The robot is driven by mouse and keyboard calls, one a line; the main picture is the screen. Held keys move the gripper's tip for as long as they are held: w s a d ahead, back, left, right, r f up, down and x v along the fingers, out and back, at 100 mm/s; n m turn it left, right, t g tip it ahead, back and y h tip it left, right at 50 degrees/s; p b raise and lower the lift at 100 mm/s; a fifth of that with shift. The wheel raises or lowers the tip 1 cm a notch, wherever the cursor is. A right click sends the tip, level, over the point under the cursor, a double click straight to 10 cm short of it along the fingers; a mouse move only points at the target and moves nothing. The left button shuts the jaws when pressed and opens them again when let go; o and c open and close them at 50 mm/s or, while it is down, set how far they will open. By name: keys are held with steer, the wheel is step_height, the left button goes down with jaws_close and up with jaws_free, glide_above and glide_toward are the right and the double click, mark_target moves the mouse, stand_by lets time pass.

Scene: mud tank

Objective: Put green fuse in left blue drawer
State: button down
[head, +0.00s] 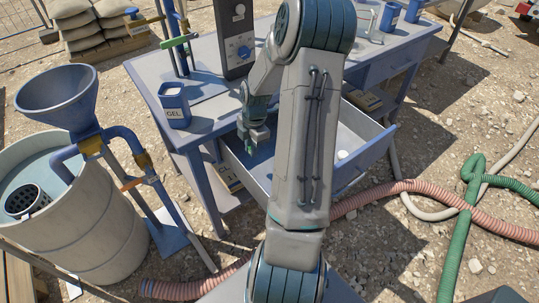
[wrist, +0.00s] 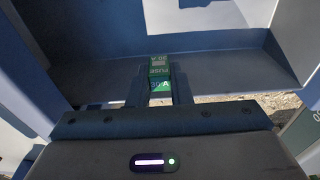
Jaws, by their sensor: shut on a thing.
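The green fuse (wrist: 160,72), a small block with pale lettering, is between the fingertips of my gripper (wrist: 158,88) in the wrist view. The jaws are shut on it. In the head view my gripper (head: 254,138) points down over the inner left part of the open left blue drawer (head: 352,170). The drawer is pulled out from the blue table. Its interior (wrist: 220,72) shows beyond the fuse in the wrist view. My arm hides the middle of the drawer in the head view. I cannot tell how far the fuse is above the drawer floor.
A small white round thing (head: 342,155) lies in the drawer's right part. A shut drawer (head: 390,66) is further right. A blue GEL container (head: 174,105) and a grey meter panel (head: 236,42) stand on the table (head: 200,135). A tank (head: 85,235) with a funnel is left; hoses (head: 400,188) lie right.

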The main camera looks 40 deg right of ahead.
step_height(320, 180, down, 8)
steer(key=shift+r, duration=0.25)
steer(key=shift+f+b, duration=0.55)
steer(key=shift+f, duration=0.1)
steer(key=c, duration=1.3)
jaws_free()
